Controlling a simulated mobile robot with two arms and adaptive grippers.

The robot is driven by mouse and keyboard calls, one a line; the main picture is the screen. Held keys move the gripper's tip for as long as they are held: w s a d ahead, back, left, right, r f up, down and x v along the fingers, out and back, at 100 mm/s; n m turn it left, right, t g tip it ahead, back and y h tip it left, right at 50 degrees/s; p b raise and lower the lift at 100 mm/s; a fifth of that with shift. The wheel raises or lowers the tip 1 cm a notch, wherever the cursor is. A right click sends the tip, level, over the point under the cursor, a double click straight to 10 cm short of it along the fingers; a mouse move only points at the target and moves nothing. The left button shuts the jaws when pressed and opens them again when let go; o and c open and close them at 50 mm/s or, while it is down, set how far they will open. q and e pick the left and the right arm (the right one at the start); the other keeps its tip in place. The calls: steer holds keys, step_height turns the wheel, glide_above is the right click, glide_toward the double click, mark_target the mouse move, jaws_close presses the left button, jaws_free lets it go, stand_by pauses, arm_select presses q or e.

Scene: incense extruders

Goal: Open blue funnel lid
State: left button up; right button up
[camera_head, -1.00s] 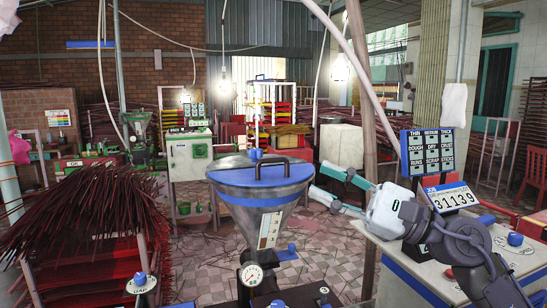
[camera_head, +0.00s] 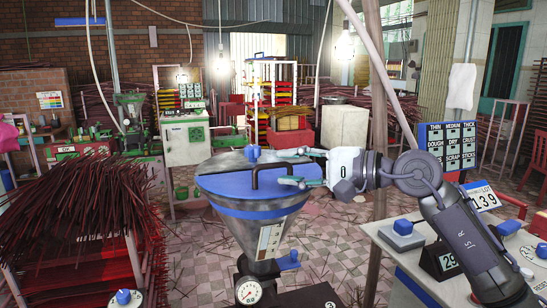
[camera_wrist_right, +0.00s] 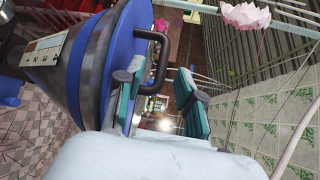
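The blue funnel lid (camera_head: 225,183) lies on the metal funnel (camera_head: 262,232), with a dark bar handle and a blue knob on top. The handle (camera_head: 254,176) stands up from it. My right gripper (camera_head: 299,167) reaches in from the right at the lid's right edge, its teal fingers apart. In the right wrist view, the gripper (camera_wrist_right: 160,104) is open, with the handle (camera_wrist_right: 158,60) ahead of the gap between the fingers. One finger is close to the lid (camera_wrist_right: 128,45); whether it touches is unclear. My left gripper is not in view.
A pressure gauge (camera_head: 248,291) sits below the funnel. A pile of dark red sticks (camera_head: 80,215) stands at left. A white table (camera_head: 400,262) with a blue-topped block and number signs is at right. Hanging bulbs and a slanted pole (camera_head: 375,110) are behind my gripper.

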mark_target(278, 166)
steer(key=x, duration=0.3)
steer(key=shift+a+r+p, duration=0.1)
steer(key=shift+a+p, duration=0.1)
steer(key=shift+p, duration=0.15)
steer(key=shift+w+a, duration=0.1)
steer(key=shift+a, duration=0.1)
steer(key=c, duration=0.4)
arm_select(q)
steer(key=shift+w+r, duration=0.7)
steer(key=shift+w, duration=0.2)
arm_select(e)
jaws_close()
